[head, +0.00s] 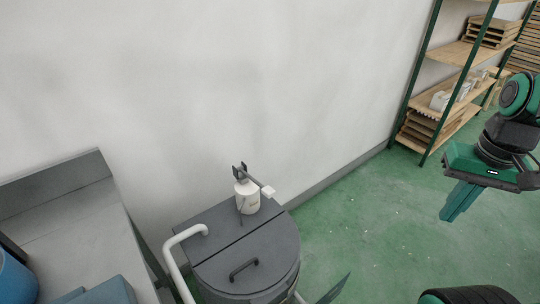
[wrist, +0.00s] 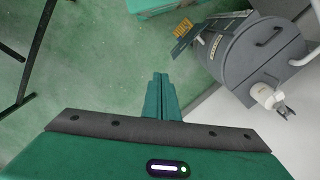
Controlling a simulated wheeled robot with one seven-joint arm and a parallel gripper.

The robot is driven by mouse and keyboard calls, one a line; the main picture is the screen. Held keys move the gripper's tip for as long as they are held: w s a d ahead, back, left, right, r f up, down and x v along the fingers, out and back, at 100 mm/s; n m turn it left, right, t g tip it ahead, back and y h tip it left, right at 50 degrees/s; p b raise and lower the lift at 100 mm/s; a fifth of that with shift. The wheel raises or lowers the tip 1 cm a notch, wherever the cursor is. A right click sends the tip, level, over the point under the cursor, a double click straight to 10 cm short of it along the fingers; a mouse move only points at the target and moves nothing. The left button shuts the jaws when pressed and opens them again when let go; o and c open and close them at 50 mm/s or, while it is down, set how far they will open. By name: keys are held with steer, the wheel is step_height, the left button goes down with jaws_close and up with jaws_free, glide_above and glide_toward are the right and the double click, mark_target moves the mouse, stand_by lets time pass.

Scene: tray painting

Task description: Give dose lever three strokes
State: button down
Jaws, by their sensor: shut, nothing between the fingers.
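A white cylindrical dosing pump (head: 247,198) stands on the back part of a dark grey lidded drum, against the wall. Its dose lever (head: 266,190) sticks out to the right and ends in a pale paddle. The pump also shows in the wrist view (wrist: 266,96) at the right edge, small and tilted. My gripper (head: 450,216) hangs at the right of the head view, well apart from the pump, over open floor. Its green fingers are shut together with nothing between them, and they show in the wrist view (wrist: 160,78) too.
The grey drum (head: 230,272) has a dark lid handle and a white pipe (head: 172,258) at its left. A grey bench (head: 75,205) with blue items stands at the left. A shelf rack (head: 470,55) stands at the back right. Green floor (head: 350,210) between drum and gripper is clear.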

steer(key=w+a+n+t, duration=0.1)
steer(key=w+a+n, duration=0.2)
steer(key=w+a, duration=0.5)
steer(key=n+t+y, duration=0.2)
steer(key=n, duration=0.6)
glide_above(270, 190)
step_height(270, 190, down, 4)
steer(key=shift+s+d+f+x, duration=0.1)
steer(key=shift+s+x, duration=0.1)
steer(key=shift+x, duration=0.9)
steer(key=shift+s+d+f+x, duration=0.1)
steer(key=shift+s+d+x, duration=0.1)
steer(key=shift+x, duration=0.9)
steer(key=shift+s+d+f+x, duration=0.1)
steer(key=shift+s+x, duration=0.1)
steer(key=shift+x, duration=0.9)
steer(key=shift+f, duration=4.15)
steer(key=shift+r, duration=4.25)
